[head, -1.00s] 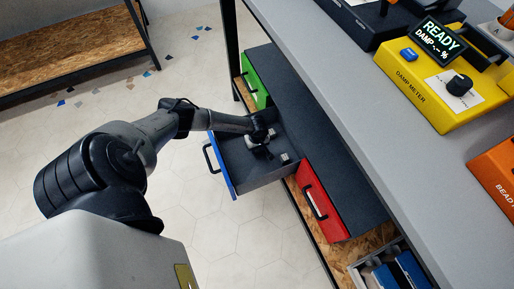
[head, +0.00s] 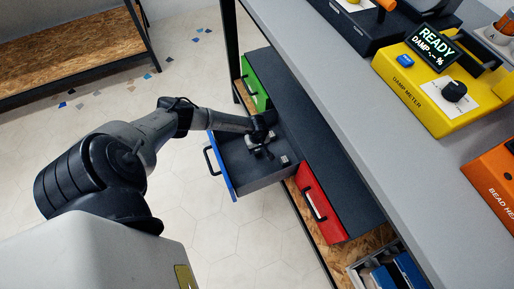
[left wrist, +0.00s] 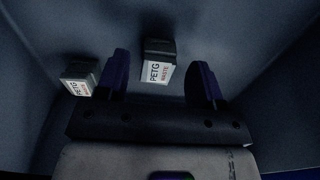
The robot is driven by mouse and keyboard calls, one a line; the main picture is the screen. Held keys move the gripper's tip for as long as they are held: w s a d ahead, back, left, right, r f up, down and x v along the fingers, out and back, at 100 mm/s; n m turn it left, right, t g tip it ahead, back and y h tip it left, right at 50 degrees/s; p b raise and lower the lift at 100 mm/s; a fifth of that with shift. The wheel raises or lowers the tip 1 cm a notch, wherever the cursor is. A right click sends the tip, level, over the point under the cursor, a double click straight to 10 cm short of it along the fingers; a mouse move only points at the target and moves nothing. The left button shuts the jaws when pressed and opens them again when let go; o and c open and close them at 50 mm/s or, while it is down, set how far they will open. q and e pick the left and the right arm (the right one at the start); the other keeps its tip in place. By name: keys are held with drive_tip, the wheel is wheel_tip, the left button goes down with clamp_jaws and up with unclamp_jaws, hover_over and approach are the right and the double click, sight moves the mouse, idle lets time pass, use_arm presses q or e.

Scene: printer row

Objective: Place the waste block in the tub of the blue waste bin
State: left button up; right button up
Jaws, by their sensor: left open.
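The blue waste bin (head: 222,168) is a blue-fronted drawer pulled out from under the bench, with a dark grey tub. My left gripper (head: 262,150) is down inside the tub, open. In the left wrist view, one grey waste block (left wrist: 157,72) with a white PETG WASTE label lies in the tub, between and slightly beyond the open fingers; I see no grip on it. A second labelled block (left wrist: 80,78) lies outside the left-hand finger. One small grey block (head: 285,160) shows in the head view; the gripper partly hides the tub floor. My right gripper is not in view.
A green drawer (head: 254,82) and a red drawer (head: 320,200) flank the blue one. The bench top (head: 330,90) overhangs them and carries a yellow damp meter (head: 425,95).

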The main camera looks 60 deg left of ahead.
use_arm(q)
wheel_tip(320, 180, up, 10)
drive_tip(key=p, duration=0.5)
drive_tip(key=shift+r+p, duration=0.2)
drive_tip(key=shift+p, duration=0.15)
